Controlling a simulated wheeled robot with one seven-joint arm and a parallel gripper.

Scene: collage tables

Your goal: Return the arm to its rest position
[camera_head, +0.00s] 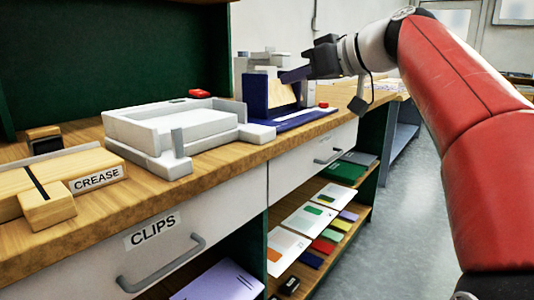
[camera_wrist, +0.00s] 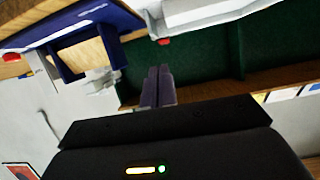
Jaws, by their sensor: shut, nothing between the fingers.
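My arm, with red and white links, reaches in from the right of the head view. My gripper (camera_head: 296,75) is at the far end of the wooden counter, just above or in front of a dark blue stand with a wooden panel (camera_head: 282,93). In the wrist view my gripper's fingers (camera_wrist: 158,86) are together with nothing between them. The blue stand (camera_wrist: 90,22) shows at the upper left there. Whether the fingers touch the stand cannot be told from the head view.
A white tray (camera_head: 150,118) and a wooden block labelled CREASE (camera_head: 80,172) stand on the counter (camera_head: 135,196). A drawer labelled CLIPS (camera_head: 190,240) is shut below. Open shelves hold cards and papers (camera_head: 308,218). Floor (camera_head: 415,180) is clear at right.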

